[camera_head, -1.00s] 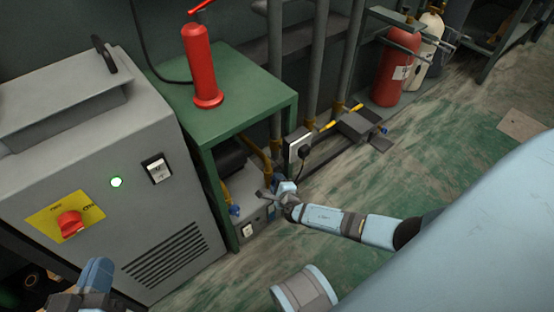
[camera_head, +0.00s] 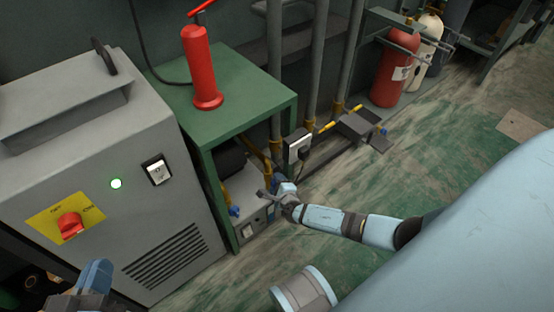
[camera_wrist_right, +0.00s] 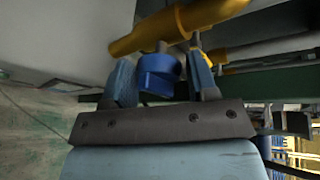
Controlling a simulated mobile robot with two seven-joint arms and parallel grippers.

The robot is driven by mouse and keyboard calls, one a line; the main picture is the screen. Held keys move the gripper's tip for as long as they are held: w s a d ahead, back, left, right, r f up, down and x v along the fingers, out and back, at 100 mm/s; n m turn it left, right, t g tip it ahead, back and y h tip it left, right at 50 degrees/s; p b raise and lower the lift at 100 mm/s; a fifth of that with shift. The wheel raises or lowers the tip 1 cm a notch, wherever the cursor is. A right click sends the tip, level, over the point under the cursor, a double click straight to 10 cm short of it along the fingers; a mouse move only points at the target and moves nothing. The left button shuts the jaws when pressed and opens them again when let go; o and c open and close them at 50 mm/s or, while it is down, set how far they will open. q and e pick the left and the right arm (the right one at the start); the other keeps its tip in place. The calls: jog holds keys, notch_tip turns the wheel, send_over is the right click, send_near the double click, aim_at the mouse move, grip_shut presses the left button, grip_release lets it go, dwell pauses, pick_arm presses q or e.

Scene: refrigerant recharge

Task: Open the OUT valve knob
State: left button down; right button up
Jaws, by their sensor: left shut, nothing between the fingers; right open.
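A blue valve knob (camera_wrist_right: 158,74) on a yellow pipe fitting (camera_wrist_right: 178,27) is in the right wrist view. My right gripper (camera_wrist_right: 164,82) is open, with one finger on each side of this knob. I cannot tell whether either finger touches it. In the head view, my right gripper (camera_head: 270,194) is low beside the grey unit under the green table and hides the knob there. Another blue knob (camera_head: 234,211) shows on the unit's left side. No OUT label is readable. My left gripper (camera_head: 88,294) is shut and empty, at the lower left before the grey cabinet.
The green table (camera_head: 240,85) carries a red cylinder (camera_head: 201,65). The grey cabinet (camera_head: 150,220) with a red switch (camera_head: 70,224) stands left.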

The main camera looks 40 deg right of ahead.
pick_arm(q)
notch_tip(320, 180, up, 8)
jog(key=n+t+p, duration=0.1)
jog(key=t+p, duration=0.2)
jog(key=p, duration=0.3)
jog(key=shift+s+a+r, duration=0.2)
jog(key=shift+a+r, duration=0.05)
jog(key=shift+a, duration=0.05)
pick_arm(e)
jog(key=v, duration=1.3)
jog(key=shift+s, duration=0.35)
